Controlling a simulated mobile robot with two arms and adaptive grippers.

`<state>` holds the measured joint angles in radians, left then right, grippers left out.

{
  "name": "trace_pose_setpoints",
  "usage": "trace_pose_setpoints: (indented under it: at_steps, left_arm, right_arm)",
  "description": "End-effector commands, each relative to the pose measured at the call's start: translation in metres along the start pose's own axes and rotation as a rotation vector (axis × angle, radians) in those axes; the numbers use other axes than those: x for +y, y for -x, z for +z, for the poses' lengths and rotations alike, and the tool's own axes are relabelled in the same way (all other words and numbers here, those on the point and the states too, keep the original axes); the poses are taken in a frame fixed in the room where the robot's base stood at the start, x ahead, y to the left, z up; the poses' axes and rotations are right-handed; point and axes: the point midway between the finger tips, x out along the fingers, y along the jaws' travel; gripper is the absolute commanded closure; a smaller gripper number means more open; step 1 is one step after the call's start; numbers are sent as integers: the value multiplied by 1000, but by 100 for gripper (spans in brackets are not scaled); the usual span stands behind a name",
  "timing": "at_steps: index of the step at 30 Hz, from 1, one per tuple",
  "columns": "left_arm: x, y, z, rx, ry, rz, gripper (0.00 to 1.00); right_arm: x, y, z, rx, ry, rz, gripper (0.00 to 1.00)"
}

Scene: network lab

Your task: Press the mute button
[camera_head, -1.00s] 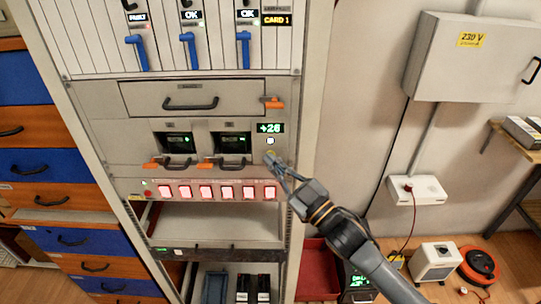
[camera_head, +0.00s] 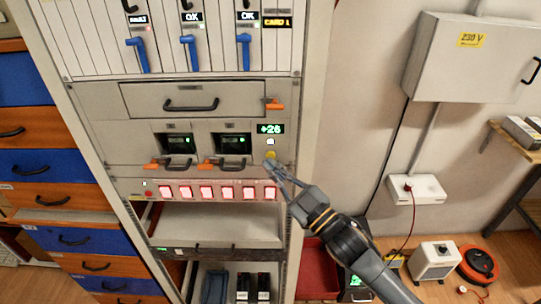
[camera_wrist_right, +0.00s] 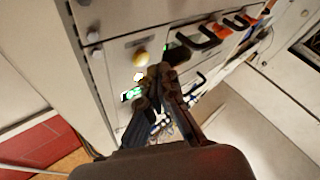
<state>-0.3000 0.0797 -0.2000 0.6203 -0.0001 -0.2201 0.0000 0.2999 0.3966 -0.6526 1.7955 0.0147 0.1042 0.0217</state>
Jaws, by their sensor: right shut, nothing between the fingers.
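A round yellow button (camera_head: 271,155) sits on the grey rack panel, below a small white lit button (camera_head: 270,142) and a green "+26" display (camera_head: 270,128). I cannot read a label that marks either as the mute button. In the right wrist view the yellow button (camera_wrist_right: 140,57) and the white lit one (camera_wrist_right: 139,77) show just left of the fingertips. My right gripper (camera_head: 271,166) is shut and empty, its tips just below the yellow button. I cannot tell whether they touch the panel. My left gripper is not in view.
A row of lit red-rimmed buttons (camera_head: 207,192) runs below. Two black handles with orange latches, a drawer (camera_head: 192,99) and blue levers (camera_head: 190,52) project from the rack. The wall at right holds a grey 230 V box (camera_head: 470,62).

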Motion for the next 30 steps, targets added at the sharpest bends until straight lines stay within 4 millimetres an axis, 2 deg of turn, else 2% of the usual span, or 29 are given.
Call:
trace_pose_setpoints:
  at_steps: [15, 30]
  left_arm:
    - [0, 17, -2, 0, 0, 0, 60]
    - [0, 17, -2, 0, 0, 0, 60]
  right_arm:
    - [-23, 32, -24, -1, -2, 0, 100]
    - [-25, 34, -25, 0, 0, 0, 100]
